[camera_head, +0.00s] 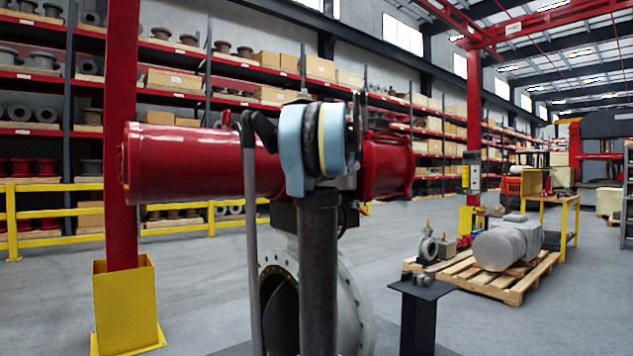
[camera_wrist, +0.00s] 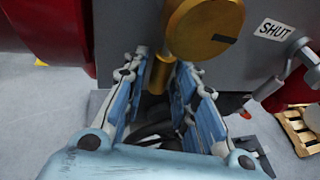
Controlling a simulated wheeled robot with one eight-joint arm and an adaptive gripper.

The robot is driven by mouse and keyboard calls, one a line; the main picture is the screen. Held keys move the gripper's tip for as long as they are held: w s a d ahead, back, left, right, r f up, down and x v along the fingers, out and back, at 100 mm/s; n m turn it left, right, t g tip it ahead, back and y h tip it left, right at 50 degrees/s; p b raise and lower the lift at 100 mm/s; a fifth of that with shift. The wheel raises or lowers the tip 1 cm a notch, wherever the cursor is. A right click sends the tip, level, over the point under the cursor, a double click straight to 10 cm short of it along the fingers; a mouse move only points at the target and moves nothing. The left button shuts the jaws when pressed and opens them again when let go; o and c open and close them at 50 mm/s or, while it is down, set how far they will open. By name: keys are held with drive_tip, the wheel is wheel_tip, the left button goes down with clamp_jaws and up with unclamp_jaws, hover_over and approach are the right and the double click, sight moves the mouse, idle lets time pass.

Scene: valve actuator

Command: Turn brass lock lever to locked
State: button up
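The brass lock lever shows in the wrist view as a round brass disc (camera_wrist: 203,27) with a dark slot mark and a short brass arm (camera_wrist: 160,76) pointing down. It sits on a grey housing (camera_wrist: 120,35). My gripper (camera_wrist: 163,72) is open, with its blue-padded fingers on either side of the brass arm. In the head view my own arm hides the lever and gripper.
A "SHUT" label (camera_wrist: 272,30) and a grey metal handle (camera_wrist: 286,72) are right of the disc. The red actuator cylinder (camera_head: 190,163) sits above the grey flanged valve (camera_head: 350,300). A black post (camera_head: 419,315) stands right of it, before a wooden pallet (camera_head: 512,287).

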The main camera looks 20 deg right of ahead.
drive_tip(key=v, duration=1.1)
drive_tip(key=shift+s, duration=0.35)
drive_tip(key=shift+r, duration=0.1)
drive_tip(key=s+a+f+n+g+y, duration=0.1)
drive_tip(key=s+a+f+n+g, duration=0.2)
drive_tip(key=s+a+f+n, duration=0.7)
drive_tip(key=s+a+f+n+g+y, duration=0.25)
drive_tip(key=s+a+f+n, duration=0.45)
drive_tip(key=a+f, duration=0.6)
drive_tip(key=s+f+n+g+h, duration=0.2)
drive_tip(key=s+f+n, duration=0.7)
drive_tip(key=f, duration=0.5)
drive_tip(key=s+f+n+g+h, duration=0.2)
drive_tip(key=s+f+n+g, duration=0.2)
drive_tip(key=s+f+n, duration=0.4)
drive_tip(key=s+f, duration=0.6)
drive_tip(key=shift+f+n+g, duration=0.2)
drive_tip(key=shift+n+g, duration=0.15)
drive_tip(key=shift+n, duration=0.05)
drive_tip(key=shift+a+h, duration=0.1)
drive_tip(key=shift+h, duration=0.15)
